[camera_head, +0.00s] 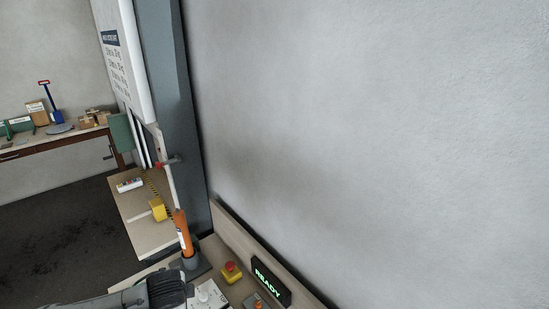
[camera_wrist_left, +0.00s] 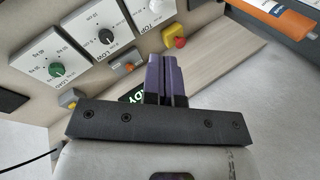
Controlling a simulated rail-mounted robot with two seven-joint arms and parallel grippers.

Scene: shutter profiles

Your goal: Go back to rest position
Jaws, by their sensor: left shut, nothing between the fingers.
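My left gripper (camera_wrist_left: 164,75) shows in the left wrist view with its two purple fingers together and nothing between them. The fingers point toward a wooden bench (camera_wrist_left: 215,62) with control boxes. In the head view a dark part of my arm crosses the bottom left, and the fingertips cannot be made out there. My right gripper is in neither view.
A green-lit READY sign (camera_head: 267,283), a red-and-yellow stop button (camera_head: 231,271) and an orange tool (camera_head: 184,233) stand on the bench by the wall. White dial boxes (camera_wrist_left: 105,36) line the bench. A far table (camera_head: 60,138) holds boxes. The right of the head view is bare wall.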

